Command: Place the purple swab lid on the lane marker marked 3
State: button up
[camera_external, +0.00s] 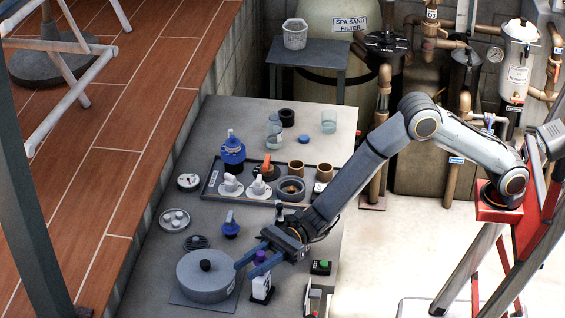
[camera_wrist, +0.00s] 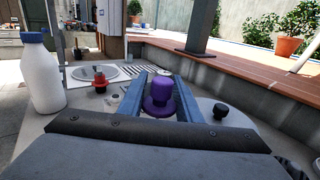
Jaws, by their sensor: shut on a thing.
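The purple swab lid (camera_wrist: 160,97) is a round knobbed piece with a wider flange, between the two blue fingers of my gripper (camera_wrist: 158,100) in the wrist view. In the external view my gripper (camera_external: 259,266) is low over the front of the grey table, shut on the lid (camera_external: 261,257). A white and dark upright block (camera_external: 261,288) is directly below the lid; I cannot tell whether they touch. No marker with a readable 3 shows in either view, so I cannot tell which thing is the lane marker.
A large grey round lid with a black knob (camera_external: 206,274) is close left of my gripper. A small box with a green button (camera_external: 320,267) is at right. A tray (camera_external: 212,188) of fittings lies behind. A white bottle (camera_wrist: 40,80) stands left in the wrist view.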

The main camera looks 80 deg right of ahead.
jog(key=shift+f, duration=0.15)
jog(key=o, duration=1)
jog(key=shift+r, duration=0.2)
